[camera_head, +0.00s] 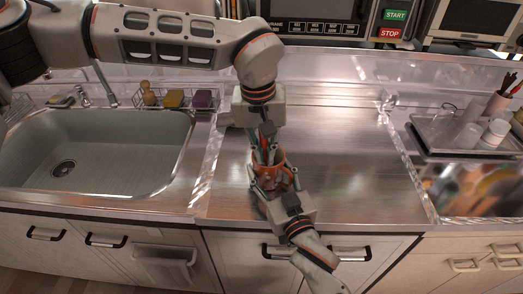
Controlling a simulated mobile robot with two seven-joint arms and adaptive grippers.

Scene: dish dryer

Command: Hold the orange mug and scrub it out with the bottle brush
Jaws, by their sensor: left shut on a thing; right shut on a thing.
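The orange mug (281,177) is held above the steel counter at its front middle. My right gripper (273,183) reaches up from the lower right and is shut on the mug. My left gripper (264,148) points down from above, right over the mug's mouth, and is shut on what appears to be the bottle brush. The brush is mostly hidden by the fingers and the mug, so I cannot tell how deep it sits.
A sink (110,150) lies to the left, with a wire caddy (178,104) of sponges behind it. A tray (440,140) with glasses and cups stands at the right. The steel counter (340,150) right of the mug is clear.

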